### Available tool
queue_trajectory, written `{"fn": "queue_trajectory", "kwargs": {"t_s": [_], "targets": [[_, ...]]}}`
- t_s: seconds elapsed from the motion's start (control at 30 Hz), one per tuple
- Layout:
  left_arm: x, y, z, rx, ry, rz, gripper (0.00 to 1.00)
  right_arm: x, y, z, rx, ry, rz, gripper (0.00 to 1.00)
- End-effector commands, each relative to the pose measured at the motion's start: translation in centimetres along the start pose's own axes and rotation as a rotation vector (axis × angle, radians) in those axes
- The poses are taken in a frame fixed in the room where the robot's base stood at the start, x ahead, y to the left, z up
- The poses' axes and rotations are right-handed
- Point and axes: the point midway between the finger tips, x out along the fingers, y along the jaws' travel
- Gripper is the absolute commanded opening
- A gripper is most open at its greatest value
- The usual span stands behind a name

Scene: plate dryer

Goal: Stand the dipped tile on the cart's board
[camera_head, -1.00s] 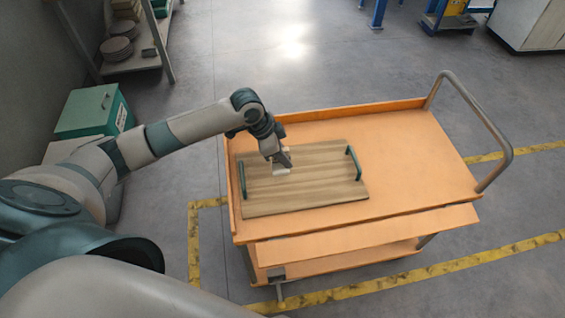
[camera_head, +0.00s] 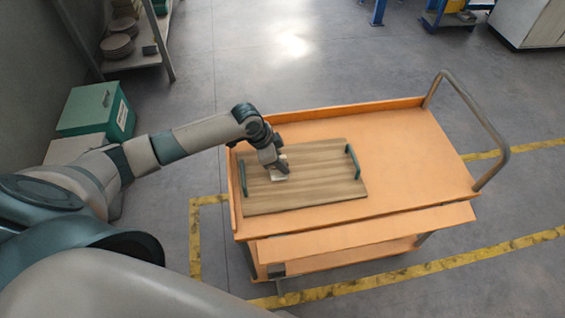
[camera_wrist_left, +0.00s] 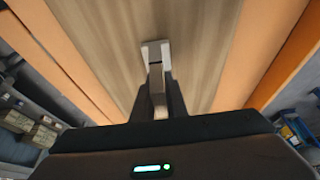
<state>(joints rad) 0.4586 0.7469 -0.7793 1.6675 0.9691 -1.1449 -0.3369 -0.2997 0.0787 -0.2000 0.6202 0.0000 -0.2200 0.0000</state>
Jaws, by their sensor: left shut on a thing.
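My left gripper (camera_head: 276,169) is shut on a small pale tile (camera_head: 280,179) over the left half of the wooden board (camera_head: 320,185). In the left wrist view the tile (camera_wrist_left: 154,50) shows as a whitish piece beyond the dark fingers (camera_wrist_left: 158,95), against the board's wood grain (camera_wrist_left: 110,40). The tile is partly hidden by the fingers. I cannot tell whether its lower edge touches the board. The board lies flat on the left part of the orange cart (camera_head: 415,155). My right gripper is not in view.
The board has dark green handles (camera_head: 354,162) at its left and right ends. The cart's right half is bare, with a tall push bar (camera_head: 485,115) at its end. A green box (camera_head: 95,110) and a shelf with stacked plates (camera_head: 117,46) stand at the left.

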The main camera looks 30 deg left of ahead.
Motion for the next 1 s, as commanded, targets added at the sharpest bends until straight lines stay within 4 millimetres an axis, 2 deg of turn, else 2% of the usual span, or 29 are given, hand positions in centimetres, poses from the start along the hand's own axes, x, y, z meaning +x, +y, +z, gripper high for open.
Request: {"fn": "queue_trajectory", "kwargs": {"t_s": [0.27,0.3,0.37,0.4,0.77,1.0], "targets": [[0.2,0.0,0.1,0.000,0.000,0.000,0.00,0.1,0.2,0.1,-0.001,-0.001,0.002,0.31],[0.3,0.0,0.1,0.000,0.000,0.000,0.15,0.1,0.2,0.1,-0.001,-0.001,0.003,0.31],[0.2,0.0,0.1,0.001,0.000,0.000,0.29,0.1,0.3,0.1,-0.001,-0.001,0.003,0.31],[0.2,0.0,0.1,0.001,0.000,0.000,0.31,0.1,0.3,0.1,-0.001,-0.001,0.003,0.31],[0.0,0.0,0.0,0.001,0.000,-0.001,0.31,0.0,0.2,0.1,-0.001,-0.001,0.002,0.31],[-1.9,-0.1,0.0,0.002,0.001,-0.002,0.31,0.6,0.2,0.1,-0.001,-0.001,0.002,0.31]]}}
